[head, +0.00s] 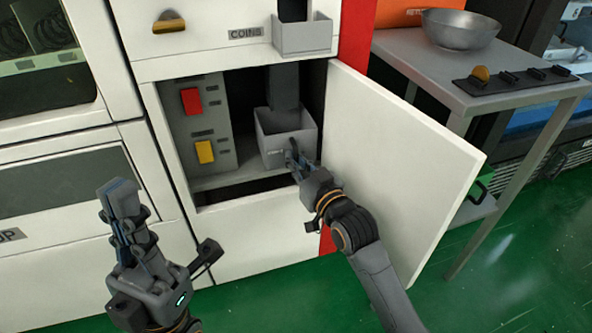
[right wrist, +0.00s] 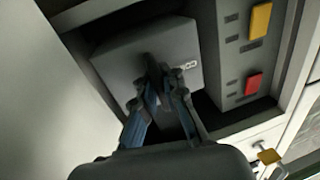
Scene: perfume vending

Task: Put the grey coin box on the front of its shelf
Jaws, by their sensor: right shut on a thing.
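The grey coin box (head: 285,138) is inside the open compartment of the white machine, on or just over the grey shelf (head: 215,181); I cannot tell whether it touches. It sits below a dark chute (head: 283,88), with its open top facing up. My right gripper (head: 295,160) is shut on the coin box at its front. In the right wrist view the coin box (right wrist: 150,62) fills the space ahead of the fingers (right wrist: 160,95), which cover part of its front. My left gripper (head: 119,190) is empty in front of the machine, its fingers close together.
A panel with a red switch (head: 191,101) and a yellow switch (head: 205,151) is left of the box. The open white door (head: 400,165) stands to the right.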

